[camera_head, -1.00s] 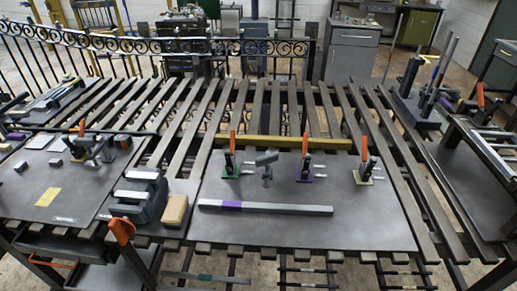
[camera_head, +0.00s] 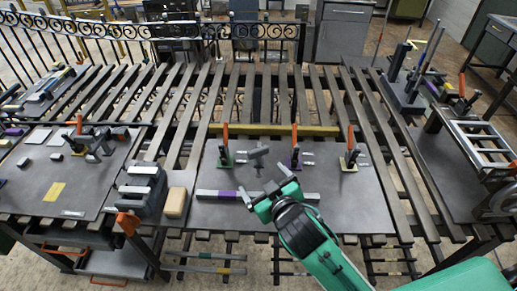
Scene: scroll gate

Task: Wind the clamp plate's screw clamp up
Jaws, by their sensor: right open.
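The dark clamp plate (camera_head: 345,208) lies in the middle of the slatted table. A small grey screw clamp (camera_head: 258,153) with a bar-like top stands near its back, between a green-based toggle clamp (camera_head: 224,155) and a purple-based one (camera_head: 295,155), both with orange handles. My green and dark right gripper (camera_head: 269,186) is open over the plate, in front of the screw clamp and apart from it in the picture. It hides part of a grey bar with a purple band (camera_head: 228,194). My left gripper is not in view.
A yellow-based toggle clamp (camera_head: 349,158) stands at the plate's right. A grey vise (camera_head: 142,190) and a tan block (camera_head: 175,202) sit left of the plate. Upright rods (camera_head: 428,62) stand at the back right. A metal frame (camera_head: 482,142) lies at the right.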

